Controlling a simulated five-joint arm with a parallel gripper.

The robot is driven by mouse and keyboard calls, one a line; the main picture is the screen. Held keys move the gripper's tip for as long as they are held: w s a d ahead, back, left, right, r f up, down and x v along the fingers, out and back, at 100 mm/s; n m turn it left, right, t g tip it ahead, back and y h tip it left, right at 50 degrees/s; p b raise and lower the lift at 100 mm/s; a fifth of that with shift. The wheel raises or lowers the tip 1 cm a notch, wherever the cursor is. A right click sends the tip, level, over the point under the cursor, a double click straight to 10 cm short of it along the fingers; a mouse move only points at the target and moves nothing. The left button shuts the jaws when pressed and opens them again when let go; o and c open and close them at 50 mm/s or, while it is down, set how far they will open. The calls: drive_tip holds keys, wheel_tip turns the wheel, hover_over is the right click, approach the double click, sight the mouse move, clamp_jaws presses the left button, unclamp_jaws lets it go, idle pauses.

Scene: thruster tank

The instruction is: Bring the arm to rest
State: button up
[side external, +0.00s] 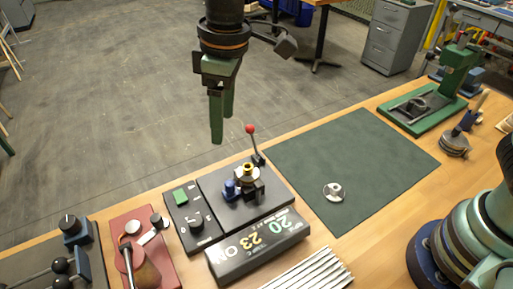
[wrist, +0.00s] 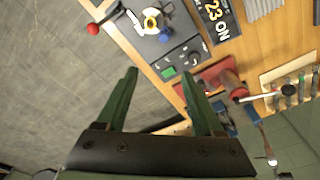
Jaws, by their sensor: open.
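My gripper (side external: 222,130) hangs fingers-down from the arm, above and behind the workbench in the side view. Its two green fingers are apart with nothing between them; in the wrist view the open fingers (wrist: 159,73) also show empty. Below and to the right of it in the side view is a dark test unit (side external: 275,200) with a red-knobbed lever (side external: 251,130), a yellow-topped fitting (side external: 247,167) and a blue part (side external: 230,187). My gripper is apart from all of these.
A lit display (side external: 258,246) reads 20, 23 and ON. A small metal part (side external: 334,191) sits on the dark green mat (side external: 385,150), otherwise bare. A green press (side external: 440,85) stands at the far right. A red fixture (side external: 150,265) and metal strips (side external: 310,272) lie near the front.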

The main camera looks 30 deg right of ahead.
drive_tip(key=s+d+r+m+t, duration=0.1)
drive_tip(key=d+r+m, duration=0.2)
drive_tip(key=d, duration=0.6)
drive_tip(key=s+d+r+m+t, duration=0.1)
drive_tip(key=d+r+m, duration=0.1)
drive_tip(key=d, duration=0.6)
drive_tip(key=s+d+f+m+t, duration=0.1)
drive_tip(key=s+d+m, duration=0.3)
drive_tip(key=d, duration=0.8)
drive_tip(key=s+t, duration=0.1)
drive_tip(key=s, duration=0.1)
drive_tip(key=shift+s+f+m+t+h, duration=0.3)
drive_tip(key=shift+s+m+h, duration=0.05)
drive_tip(key=shift+m+h, duration=0.05)
